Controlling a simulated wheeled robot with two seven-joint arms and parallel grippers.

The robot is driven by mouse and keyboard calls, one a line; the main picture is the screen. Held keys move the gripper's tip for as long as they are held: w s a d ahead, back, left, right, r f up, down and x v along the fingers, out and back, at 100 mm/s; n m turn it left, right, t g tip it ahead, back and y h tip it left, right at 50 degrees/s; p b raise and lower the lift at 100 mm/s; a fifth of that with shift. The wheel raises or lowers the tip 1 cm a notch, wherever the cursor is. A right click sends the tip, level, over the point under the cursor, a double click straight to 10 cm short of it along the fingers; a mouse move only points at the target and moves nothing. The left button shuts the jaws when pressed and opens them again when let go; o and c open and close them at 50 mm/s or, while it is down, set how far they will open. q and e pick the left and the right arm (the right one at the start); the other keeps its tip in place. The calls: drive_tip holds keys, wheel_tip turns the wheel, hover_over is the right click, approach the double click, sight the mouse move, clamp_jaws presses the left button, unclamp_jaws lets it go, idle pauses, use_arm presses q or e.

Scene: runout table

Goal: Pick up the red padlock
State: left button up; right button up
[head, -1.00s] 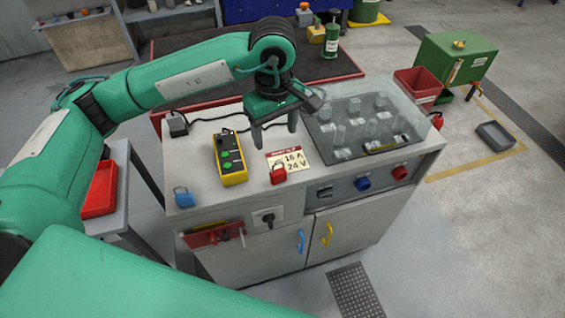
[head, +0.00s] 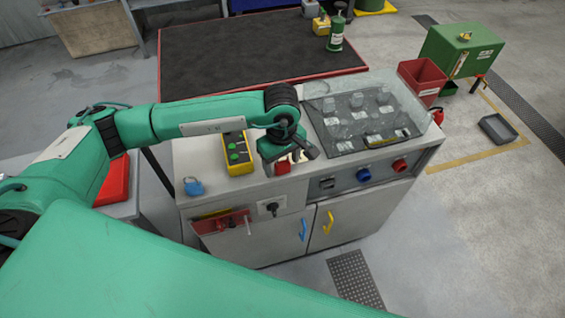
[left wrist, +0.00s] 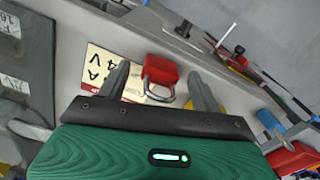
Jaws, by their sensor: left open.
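The red padlock (left wrist: 160,70) lies on the light worktop, with its grey shackle toward my gripper in the left wrist view. In the head view the red padlock (head: 283,166) is partly hidden by my left gripper (head: 284,172). In the left wrist view my left gripper (left wrist: 160,85) is open, with one finger on each side of the padlock. Whether the fingers touch it, I cannot tell. A label card (left wrist: 105,72) lies beside the padlock, partly behind one finger. My right gripper is not in view.
A yellow control box (head: 238,154) with green buttons and a blue padlock (head: 193,187) stand on the worktop to the left. A clear cover (head: 365,115) over a dark panel is to the right. The worktop's front edge is close to the padlock.

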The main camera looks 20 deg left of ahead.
sight(282, 162)
use_arm(q)
drive_tip(key=c, duration=1.2)
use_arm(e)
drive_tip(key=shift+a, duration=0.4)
